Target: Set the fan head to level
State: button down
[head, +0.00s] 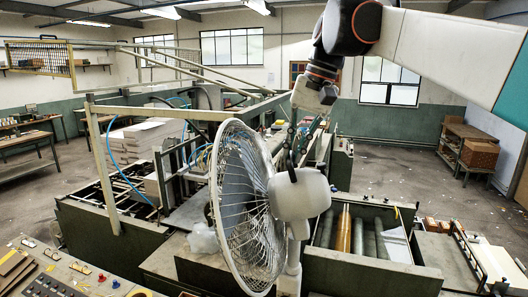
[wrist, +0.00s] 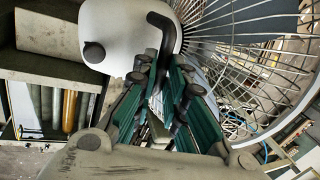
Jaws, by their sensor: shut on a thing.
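The white fan stands in the middle of the head view, with its wire-guarded fan head (head: 245,205) facing left and its white motor housing (head: 302,194) behind. The guard looks somewhat tilted, but the exact angle is hard to judge. A dark bent handle (wrist: 160,20) rises from the housing (wrist: 115,32), as the wrist view shows. My gripper (head: 292,158) comes down from above onto the housing's top. In the wrist view my gripper (wrist: 163,78) has its teal-padded fingers around the handle's lower end and is shut on it. The fingers partly hide the grip.
A green machine bed with rollers (head: 365,240) lies right of and behind the fan. A control panel (head: 70,275) is at the front left. A metal frame (head: 100,160) stands at left. Open floor (head: 385,165) shows at the back right.

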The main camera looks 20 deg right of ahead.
aim_at(310, 170)
jog(key=d, duration=0.1)
jog(key=s+d+y, duration=0.1)
jog(key=d, duration=0.1)
jog(key=shift+s+t+y+b, duration=0.25)
jog(key=shift+t+y+b, duration=0.05)
jog(key=shift+t+y, duration=0.1)
jog(key=shift+s+d, duration=0.3)
jog(key=shift+d, duration=0.2)
jog(key=shift+s+d, duration=0.25)
jog(key=shift+d, duration=0.25)
jog(key=shift+s+d+f, duration=0.1)
jog(key=shift+d+f, duration=0.05)
jog(key=shift+d, duration=0.05)
jog(key=c, duration=1.6)
grip_release()
jog(key=shift+c, duration=0.2)
jog(key=v, duration=1.2)
